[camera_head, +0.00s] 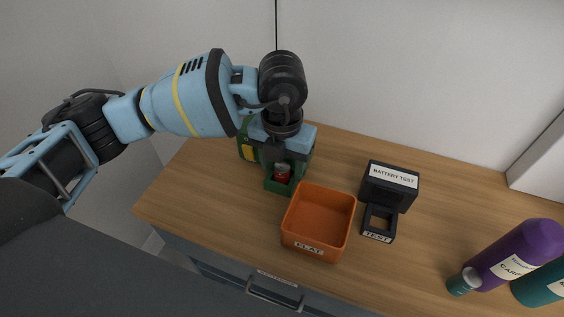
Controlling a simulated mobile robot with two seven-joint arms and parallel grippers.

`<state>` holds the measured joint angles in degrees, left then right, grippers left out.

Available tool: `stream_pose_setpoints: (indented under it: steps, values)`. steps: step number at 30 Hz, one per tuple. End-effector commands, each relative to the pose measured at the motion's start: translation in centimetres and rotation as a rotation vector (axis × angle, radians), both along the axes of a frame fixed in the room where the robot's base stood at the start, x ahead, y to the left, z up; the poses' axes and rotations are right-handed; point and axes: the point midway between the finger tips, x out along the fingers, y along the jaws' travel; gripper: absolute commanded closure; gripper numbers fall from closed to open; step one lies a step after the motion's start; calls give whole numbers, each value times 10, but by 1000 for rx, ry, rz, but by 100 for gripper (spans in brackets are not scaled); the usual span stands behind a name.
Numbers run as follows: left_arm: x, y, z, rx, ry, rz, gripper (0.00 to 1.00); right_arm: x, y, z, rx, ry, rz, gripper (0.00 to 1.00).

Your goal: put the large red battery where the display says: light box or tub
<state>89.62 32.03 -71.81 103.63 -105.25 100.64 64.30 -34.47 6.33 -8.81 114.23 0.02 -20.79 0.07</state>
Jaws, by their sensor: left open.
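My left gripper (283,160) is open and points down over a green box-like object (272,184) on the wooden counter. A red battery (282,174) shows in the front of that green object, just below the gripper; its size is hard to judge, and the arm hides much around it. An orange tub (291,228) labelled FLAT stands in front, empty. To its right stands the black tester (388,191), labelled BATTERY TEST, with an empty-looking bay marked TEST; I cannot read any result on it. My right gripper is not in view.
A purple bottle (525,245) and a teal bottle (543,284) lie at the right end of the counter (430,215). A drawer with a handle (273,296) is below the front edge. The counter between tester and bottles is clear.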

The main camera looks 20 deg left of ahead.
Motion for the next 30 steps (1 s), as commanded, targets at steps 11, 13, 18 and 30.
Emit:
stream_pose_setpoints:
  steps: [11, 13, 18, 30]
  values:
    - [1, -1, 40, -1, -5, 0, 45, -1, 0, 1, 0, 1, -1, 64]
    - [0, 0, 51, 0, -3, 0, 45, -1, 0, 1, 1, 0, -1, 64]
    - [0, 0, 71, 0, -2, 0, 45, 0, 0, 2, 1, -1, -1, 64]
    - [0, 0, 78, 0, 0, 0, 45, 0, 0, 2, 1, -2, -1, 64]
